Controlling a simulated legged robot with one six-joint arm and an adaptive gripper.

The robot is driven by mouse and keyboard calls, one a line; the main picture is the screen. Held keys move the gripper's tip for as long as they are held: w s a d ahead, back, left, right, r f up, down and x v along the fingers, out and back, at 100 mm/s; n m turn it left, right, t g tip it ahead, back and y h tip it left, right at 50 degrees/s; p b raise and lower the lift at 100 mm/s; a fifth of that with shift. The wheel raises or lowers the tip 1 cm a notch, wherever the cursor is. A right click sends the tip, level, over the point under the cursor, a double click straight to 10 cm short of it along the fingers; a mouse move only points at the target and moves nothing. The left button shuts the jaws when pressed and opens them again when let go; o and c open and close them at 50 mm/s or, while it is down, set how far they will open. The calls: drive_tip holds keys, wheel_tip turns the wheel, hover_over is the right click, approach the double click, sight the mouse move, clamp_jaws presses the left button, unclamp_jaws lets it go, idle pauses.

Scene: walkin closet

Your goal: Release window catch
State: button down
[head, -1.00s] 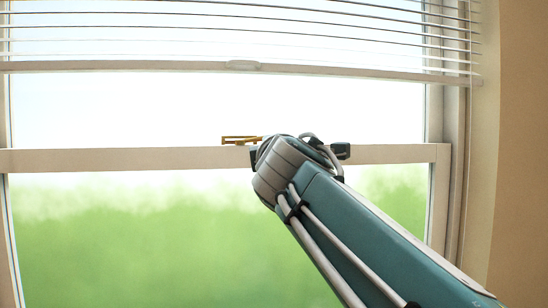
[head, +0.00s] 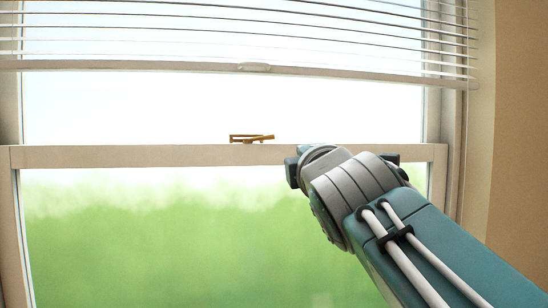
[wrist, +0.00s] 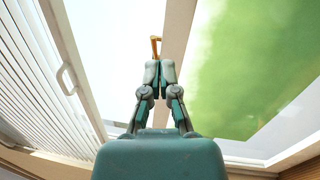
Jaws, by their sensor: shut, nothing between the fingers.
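The brass window catch (head: 251,138) sits on top of the window's middle rail (head: 120,156) in the head view. In the wrist view the catch (wrist: 155,44) shows just beyond my fingertips, partly hidden by them. My gripper (wrist: 156,66) is shut and empty, its fingertips together and pointing toward the catch. Whether they touch it cannot be told. In the head view my arm's wrist end is right of the catch, and the fingers are hidden behind it.
A white blind (head: 200,66) hangs across the upper window, with clear glass between it and the rail. The window's right frame (head: 440,120) and a tan wall (head: 515,130) stand to the right of my arm.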

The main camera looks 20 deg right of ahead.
drive_tip(key=s+a+f+m+g+y, duration=0.1)
drive_tip(key=s+f+m+g, duration=0.3)
drive_tip(key=f, duration=0.9)
drive_tip(key=s+a+f+m+g+y, duration=0.1)
drive_tip(key=s+f+m+g, duration=0.4)
drive_tip(key=f, duration=0.9)
drive_tip(key=s+a+f+m+g+y, duration=0.2)
drive_tip(key=s+f+m, duration=0.4)
drive_tip(key=f, duration=0.8)
drive_tip(key=a+m+g, duration=0.1)
drive_tip(key=m+g, duration=0.1)
drive_tip(key=shift+s+f+g, duration=0.15)
drive_tip(key=shift+g, duration=0.15)
